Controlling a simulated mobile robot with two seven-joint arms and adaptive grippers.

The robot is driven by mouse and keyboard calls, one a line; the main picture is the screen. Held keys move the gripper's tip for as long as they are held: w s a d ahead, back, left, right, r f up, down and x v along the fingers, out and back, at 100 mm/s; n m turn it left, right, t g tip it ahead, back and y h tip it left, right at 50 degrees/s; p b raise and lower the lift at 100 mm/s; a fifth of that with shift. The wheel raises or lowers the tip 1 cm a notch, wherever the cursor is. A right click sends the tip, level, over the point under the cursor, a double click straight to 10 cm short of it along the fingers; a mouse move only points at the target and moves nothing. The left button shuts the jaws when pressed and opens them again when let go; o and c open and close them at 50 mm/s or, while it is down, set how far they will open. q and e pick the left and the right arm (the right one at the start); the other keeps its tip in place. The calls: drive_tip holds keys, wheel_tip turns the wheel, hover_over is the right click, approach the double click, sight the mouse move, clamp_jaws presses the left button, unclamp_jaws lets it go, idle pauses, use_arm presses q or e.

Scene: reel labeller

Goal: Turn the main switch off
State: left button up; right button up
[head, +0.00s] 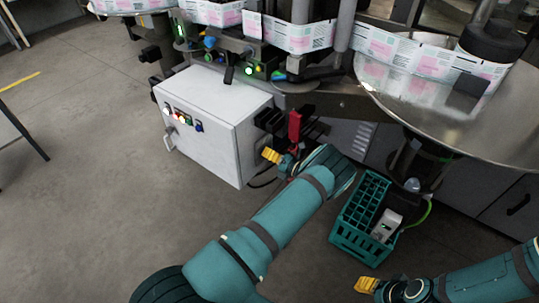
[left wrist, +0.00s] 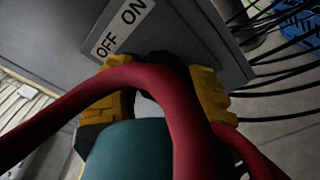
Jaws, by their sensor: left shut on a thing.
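My left gripper (head: 273,156) is at the right side of the white cabinet (head: 215,115) in the head view. In the left wrist view its yellow fingers (left wrist: 165,72) are shut on a dark part between them, which appears to be the main switch (left wrist: 168,60). A white OFF/ON label (left wrist: 118,27) sits just above it on the grey panel, OFF to the left and ON to the right. The switch's own position is mostly hidden by the fingers and a red curved piece. My right gripper (head: 368,285) is low at the right; its opening cannot be made out.
A teal crate (head: 345,243) holding a light device (head: 386,225) stands on the floor between my arms. A red upright part (head: 295,126) is just above my left gripper. A round metal table (head: 440,115) stands at right. Cables run beside the panel in the wrist view.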

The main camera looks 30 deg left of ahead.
use_arm(q)
drive_tip(key=n+b, duration=0.2)
drive_tip(key=n, duration=0.1)
drive_tip(key=shift+f, duration=0.1)
drive_tip(key=n+b, duration=0.1)
drive_tip(key=n, duration=1.3)
drive_tip(key=shift+a+n, duration=0.1)
drive_tip(key=shift+n, duration=0.3)
drive_tip(key=o, duration=1.2)
drive_tip(key=shift+w, duration=0.1)
